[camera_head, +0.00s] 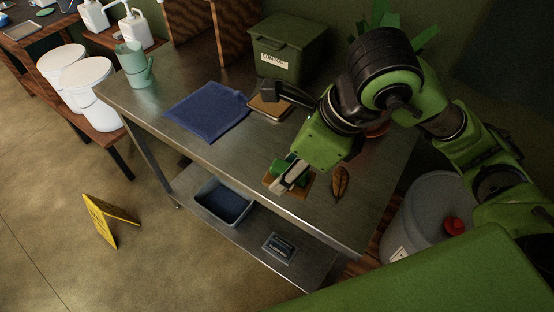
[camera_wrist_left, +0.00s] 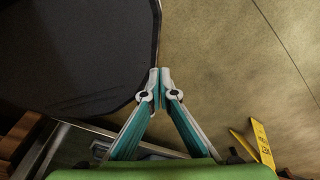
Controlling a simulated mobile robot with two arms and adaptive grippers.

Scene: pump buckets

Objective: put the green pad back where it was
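My right gripper (camera_head: 284,186) reaches down over a small brown square board (camera_head: 306,186) near the front edge of the metal table. A bright green piece (camera_head: 285,163), which looks like the green pad, shows beside its pale fingers. The fingers hide much of it, so I cannot tell whether they grip it or only stand beside it. My left gripper (camera_wrist_left: 160,72) shows only in the left wrist view. Its fingertips are together with nothing visible between them, above the floor.
A blue cloth (camera_head: 208,110), a wooden tray (camera_head: 268,107), a green compost bin (camera_head: 289,48) and a green jug (camera_head: 134,64) stand or lie on the table (camera_head: 235,165). A dry leaf (camera_head: 340,182) lies right of the board. A yellow floor sign (camera_head: 108,219) stands front left.

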